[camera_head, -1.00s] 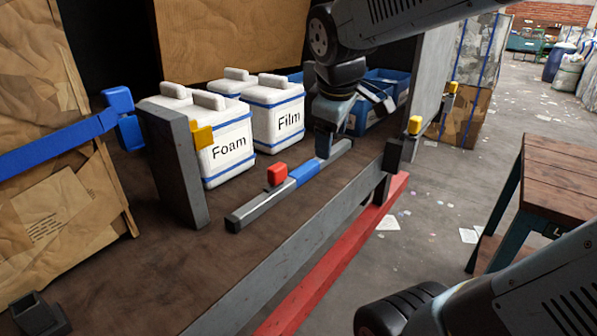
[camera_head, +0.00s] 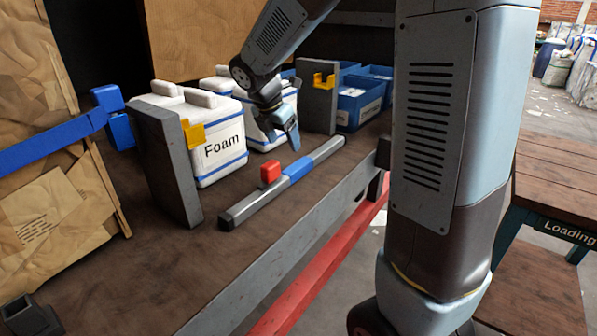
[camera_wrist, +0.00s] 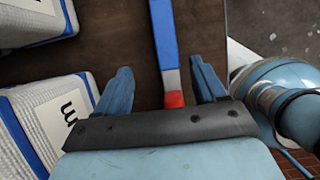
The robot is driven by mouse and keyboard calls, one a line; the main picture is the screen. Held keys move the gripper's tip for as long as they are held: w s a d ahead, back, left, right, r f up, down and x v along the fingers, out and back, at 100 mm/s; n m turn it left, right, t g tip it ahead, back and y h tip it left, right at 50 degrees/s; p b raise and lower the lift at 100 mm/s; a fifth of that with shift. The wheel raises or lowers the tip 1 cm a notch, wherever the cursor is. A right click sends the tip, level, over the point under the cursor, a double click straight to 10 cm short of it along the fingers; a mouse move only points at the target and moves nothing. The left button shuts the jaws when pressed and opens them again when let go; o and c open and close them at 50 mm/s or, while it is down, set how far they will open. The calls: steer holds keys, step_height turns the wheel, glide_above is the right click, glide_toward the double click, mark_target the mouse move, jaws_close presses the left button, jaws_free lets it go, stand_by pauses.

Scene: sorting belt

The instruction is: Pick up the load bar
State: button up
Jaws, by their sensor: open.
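The load bar (camera_head: 297,170) is a grey bar with a blue middle section and a red knob. It lies on the brown surface in the head view. My gripper (camera_head: 291,143) is open and empty, and hangs above and behind the blue section. In the wrist view the bar (camera_wrist: 163,32) runs between the two open fingers of my gripper (camera_wrist: 160,84), closer to the right finger. The red knob shows near the gripper's palm, which hides the bar's near end there.
A white box labelled Foam (camera_head: 219,168) and another white box (camera_head: 261,125) stand behind the bar. Grey posts with yellow hooks stand at left (camera_head: 168,165) and back right (camera_head: 317,98). Blue bins (camera_head: 352,108) are farther right. A raised grey edge (camera_head: 290,245) runs along the front.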

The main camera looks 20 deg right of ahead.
mark_target(296, 165)
steer(key=x, duration=0.6)
steer(key=shift+d+f, duration=0.1)
steer(key=shift+f, duration=0.1)
steer(key=x, duration=0.3)
steer(key=shift+s+d+f, duration=0.1)
steer(key=shift+d+f, duration=0.2)
steer(key=shift+d, duration=0.15)
steer(key=shift+d+f, duration=0.2)
steer(key=shift+f, duration=0.45)
jaws_close()
steer(key=shift+w+r, duration=0.1)
steer(key=shift+w, duration=0.15)
